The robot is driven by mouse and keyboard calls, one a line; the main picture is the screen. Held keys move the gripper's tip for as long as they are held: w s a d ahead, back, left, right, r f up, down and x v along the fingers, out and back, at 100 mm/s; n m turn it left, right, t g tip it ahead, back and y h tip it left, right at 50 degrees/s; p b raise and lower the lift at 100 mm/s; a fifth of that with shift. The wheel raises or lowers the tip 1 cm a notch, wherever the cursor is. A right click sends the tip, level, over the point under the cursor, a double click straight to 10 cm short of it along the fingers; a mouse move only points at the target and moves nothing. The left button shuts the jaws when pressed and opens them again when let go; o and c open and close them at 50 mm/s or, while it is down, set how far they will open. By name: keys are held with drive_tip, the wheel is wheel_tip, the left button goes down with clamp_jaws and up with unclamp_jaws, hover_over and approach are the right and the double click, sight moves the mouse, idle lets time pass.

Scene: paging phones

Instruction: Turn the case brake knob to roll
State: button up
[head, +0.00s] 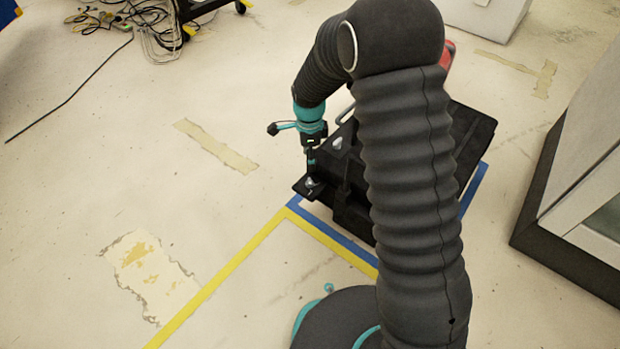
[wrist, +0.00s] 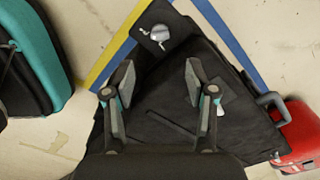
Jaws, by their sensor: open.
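The black case (head: 470,135) lies on the floor, partly hidden behind my arm in the head view. A silver knob (head: 312,183) sits on a dark plate at its near left corner. In the wrist view the knob (wrist: 160,34) is at the top, just past and between the fingertips, with a light mark beside it. My gripper (wrist: 159,66) is open and empty, its fingers apart over the case (wrist: 160,100). In the head view my gripper (head: 311,165) points down just above the knob. I cannot tell which setting the knob is at.
A second silver fitting (head: 337,143) sits on the case, close to my gripper. Blue tape (head: 335,238) and yellow tape (head: 225,280) mark the floor. A red item (wrist: 300,137) is beside the case.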

sight(310, 181)
wheel_tip(310, 181, down, 10)
drive_tip(key=shift+f+b, duration=0.2)
drive_tip(key=shift+b, duration=0.55)
clamp_jaws()
